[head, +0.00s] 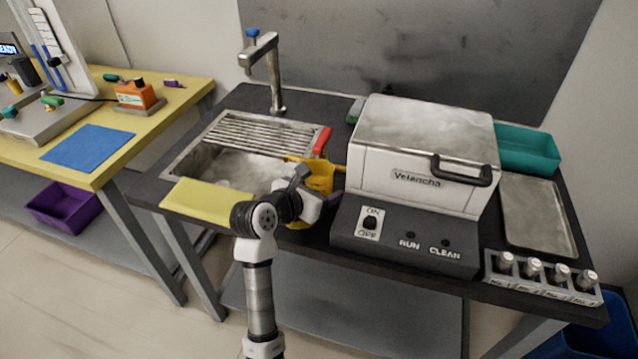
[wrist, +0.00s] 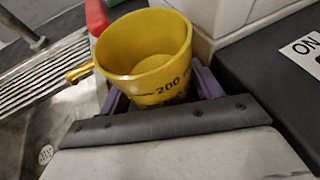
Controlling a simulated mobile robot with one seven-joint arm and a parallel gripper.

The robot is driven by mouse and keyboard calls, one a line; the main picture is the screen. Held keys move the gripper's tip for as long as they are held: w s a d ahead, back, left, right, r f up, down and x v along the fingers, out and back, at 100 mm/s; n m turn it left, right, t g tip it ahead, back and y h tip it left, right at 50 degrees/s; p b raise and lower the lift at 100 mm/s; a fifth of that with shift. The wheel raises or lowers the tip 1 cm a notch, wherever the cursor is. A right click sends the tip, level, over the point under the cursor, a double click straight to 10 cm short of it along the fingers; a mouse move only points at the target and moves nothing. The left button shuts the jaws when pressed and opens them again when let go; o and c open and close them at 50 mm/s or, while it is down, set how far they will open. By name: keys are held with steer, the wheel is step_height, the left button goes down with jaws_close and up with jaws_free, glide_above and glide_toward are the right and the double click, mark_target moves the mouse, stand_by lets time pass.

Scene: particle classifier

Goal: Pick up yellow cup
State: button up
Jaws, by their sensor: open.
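The yellow cup (head: 320,176) stands on the dark counter between the sink and the white machine. In the wrist view the yellow cup (wrist: 146,48) shows its open rim, an empty-looking inside, a "200" mark and a handle on the left. My gripper (head: 309,197) is at the cup's near side and hides its lower part in the head view. In the wrist view the purple fingers of my gripper (wrist: 158,92) are open, one on each side of the cup's lower part. I cannot tell whether either finger touches the cup.
The white Velancha machine (head: 420,150) stands close on the right. The sink (head: 186,160) lies to the left, with a yellow cloth (head: 210,197) at its front edge. A red object (head: 322,141) is just behind the cup. A metal faucet (head: 270,75) rises at the back.

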steer(key=shift+c, duration=0.3)
steer(key=c, duration=0.8)
step_height(320, 180, up, 19)
steer(key=shift+r+b, duration=0.2)
steer(key=shift+b, duration=0.1)
stand_by(0.7)
